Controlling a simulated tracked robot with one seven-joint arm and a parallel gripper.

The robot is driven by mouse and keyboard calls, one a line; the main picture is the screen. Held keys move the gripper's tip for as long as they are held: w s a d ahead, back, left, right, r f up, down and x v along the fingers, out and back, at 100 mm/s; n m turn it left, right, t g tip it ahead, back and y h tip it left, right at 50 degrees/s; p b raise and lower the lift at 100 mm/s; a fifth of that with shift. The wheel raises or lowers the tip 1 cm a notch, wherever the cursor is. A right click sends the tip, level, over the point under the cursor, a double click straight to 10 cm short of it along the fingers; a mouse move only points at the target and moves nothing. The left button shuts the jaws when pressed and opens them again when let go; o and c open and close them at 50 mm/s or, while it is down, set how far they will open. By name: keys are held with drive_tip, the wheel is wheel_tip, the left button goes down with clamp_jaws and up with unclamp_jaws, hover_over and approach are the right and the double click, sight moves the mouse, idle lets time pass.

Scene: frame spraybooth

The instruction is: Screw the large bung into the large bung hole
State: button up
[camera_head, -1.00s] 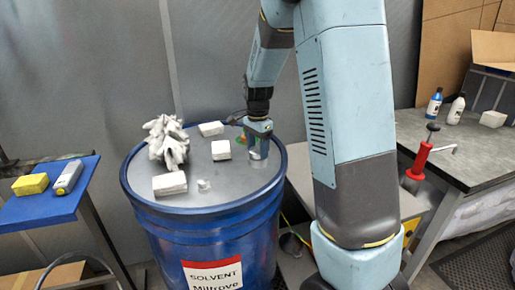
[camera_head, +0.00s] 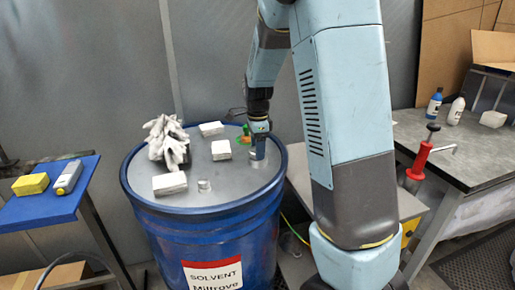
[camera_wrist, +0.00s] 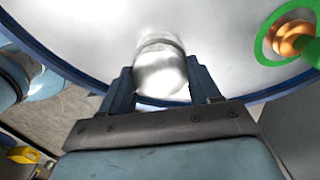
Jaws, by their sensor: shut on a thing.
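My gripper (camera_head: 258,158) points down at the right side of the blue drum's lid (camera_head: 225,178), close to the rim. In the wrist view my gripper (camera_wrist: 160,85) has its two blue fingers on either side of a shiny silver, round-edged piece, which looks like the large bung (camera_wrist: 160,68). The bung is at the lid surface. The large bung hole is hidden under it, and I cannot tell how deep the bung sits. A smaller silver fitting (camera_head: 204,186) stands on the lid towards the front.
White blocks (camera_head: 170,183) and crumpled white gloves (camera_head: 166,138) lie on the lid. A green piece with a copper-coloured centre (camera_wrist: 292,38) is close to my gripper. A blue side table (camera_head: 45,205) stands left, a grey workbench (camera_head: 475,160) right.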

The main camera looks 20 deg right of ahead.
drive_tip(key=m, duration=0.4)
idle(0.3)
drive_tip(key=o, duration=0.7)
